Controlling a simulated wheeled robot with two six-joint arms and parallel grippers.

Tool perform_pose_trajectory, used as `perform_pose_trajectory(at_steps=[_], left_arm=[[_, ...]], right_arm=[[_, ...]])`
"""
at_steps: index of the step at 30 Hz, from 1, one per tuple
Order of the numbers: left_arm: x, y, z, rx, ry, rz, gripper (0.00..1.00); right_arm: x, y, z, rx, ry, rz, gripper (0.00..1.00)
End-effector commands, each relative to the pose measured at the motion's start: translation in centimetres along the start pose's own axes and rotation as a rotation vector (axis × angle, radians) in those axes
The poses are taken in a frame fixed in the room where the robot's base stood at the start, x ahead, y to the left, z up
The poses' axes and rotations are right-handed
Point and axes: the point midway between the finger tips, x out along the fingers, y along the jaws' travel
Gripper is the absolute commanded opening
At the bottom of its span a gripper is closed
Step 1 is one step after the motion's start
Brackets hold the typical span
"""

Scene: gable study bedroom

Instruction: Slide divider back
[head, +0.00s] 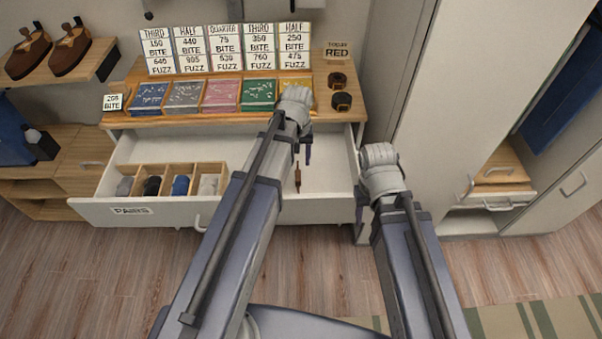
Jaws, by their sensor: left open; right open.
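An open white drawer (140,208), with a "PAIRS" label on its front, sticks out below a wooden top. A wooden divider tray (164,169) stands in its left front part. Its several compartments hold rolled socks in grey, black, blue and pale tones. My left gripper (303,152) is over the drawer's right half, to the right of the divider and apart from it. It is open and largely hidden behind its own wrist. My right gripper (361,228) is open at the drawer's right front corner; I cannot tell whether it touches the drawer.
A small dark reddish-brown item (297,179) shows in the drawer's right half. Colored boxes (223,96) and number cards (225,47) stand on the wooden top (140,75), with two dark rolls (340,101) at its right. A tall white cabinet (450,80) stands at the right.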

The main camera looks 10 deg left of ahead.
Motion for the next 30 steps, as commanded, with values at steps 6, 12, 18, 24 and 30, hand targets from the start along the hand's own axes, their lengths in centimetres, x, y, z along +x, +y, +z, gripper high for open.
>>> perform_pose_trajectory(at_steps=[6, 12, 18, 24, 30], left_arm=[[2.8, 0.0, 0.0, 0.001, 0.0, 0.0, 0.55], [5.4, 0.0, 0.0, 0.001, 0.0, 0.0, 0.55], [7.0, 0.0, 0.0, 0.001, 0.0, 0.0, 0.55], [7.1, 0.0, 0.0, 0.001, 0.0, 0.0, 0.55], [7.1, 0.0, 0.0, 0.001, 0.0, 0.0, 0.47]], right_arm=[[2.7, -0.2, -0.2, 0.0, 0.0, 0.0, 0.5], [5.4, -0.5, -0.3, 0.0, 0.0, 0.0, 0.5], [7.0, -0.7, -0.4, 0.0, 0.0, 0.0, 0.5], [7.1, -0.7, -0.4, 0.0, 0.0, 0.0, 0.5], [7.0, -0.7, -0.4, 0.0, 0.0, 0.0, 0.5]])
